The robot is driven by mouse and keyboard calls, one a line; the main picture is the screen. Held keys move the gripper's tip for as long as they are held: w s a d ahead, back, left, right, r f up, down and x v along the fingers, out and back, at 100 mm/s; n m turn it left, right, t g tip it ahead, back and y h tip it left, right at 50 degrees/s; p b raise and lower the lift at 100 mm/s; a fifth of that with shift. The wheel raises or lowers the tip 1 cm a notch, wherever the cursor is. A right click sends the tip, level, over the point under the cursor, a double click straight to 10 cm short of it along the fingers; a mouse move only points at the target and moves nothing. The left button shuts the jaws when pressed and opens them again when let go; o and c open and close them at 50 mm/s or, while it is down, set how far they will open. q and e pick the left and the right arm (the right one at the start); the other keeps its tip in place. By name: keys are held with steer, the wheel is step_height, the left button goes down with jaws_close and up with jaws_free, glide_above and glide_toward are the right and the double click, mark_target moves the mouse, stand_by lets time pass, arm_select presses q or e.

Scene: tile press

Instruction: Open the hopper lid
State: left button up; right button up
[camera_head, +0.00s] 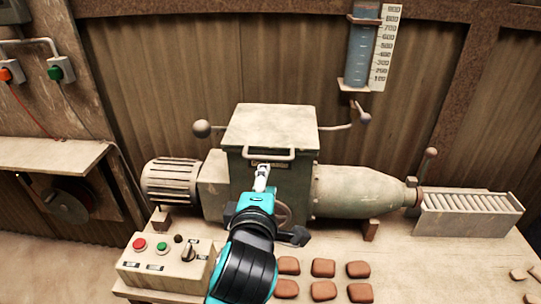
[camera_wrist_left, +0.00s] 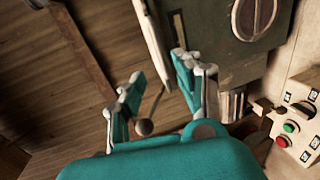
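The hopper lid (camera_head: 270,125) is a pale, worn plate lying shut on top of the grey-green hopper box (camera_head: 240,172). A bar handle (camera_head: 268,156) runs along its front edge. My left gripper (camera_head: 262,176) is at the hopper's front, just below the handle. In the left wrist view my left gripper (camera_wrist_left: 158,85) has its two fingers spread apart, with nothing held. The lid's pale edge (camera_wrist_left: 152,38) reaches down towards the gap between them. I cannot tell whether a finger touches the handle. My right gripper is not in view.
A motor (camera_head: 170,180) is at left and a barrel (camera_head: 355,190) at right. A control box (camera_head: 165,262) with buttons and several brown tiles (camera_head: 323,268) are in front. A gauge (camera_head: 362,50) hangs behind.

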mark_target(270, 159)
arm_select(q)
steer(key=p+x, duration=0.1)
steer(key=x, duration=0.9)
steer(key=shift+w+d, duration=0.1)
steer(key=shift+w, duration=0.4)
steer(key=shift+w+f, duration=0.15)
steer(key=shift+w, duration=0.15)
steer(key=shift+c, duration=0.4)
jaws_close()
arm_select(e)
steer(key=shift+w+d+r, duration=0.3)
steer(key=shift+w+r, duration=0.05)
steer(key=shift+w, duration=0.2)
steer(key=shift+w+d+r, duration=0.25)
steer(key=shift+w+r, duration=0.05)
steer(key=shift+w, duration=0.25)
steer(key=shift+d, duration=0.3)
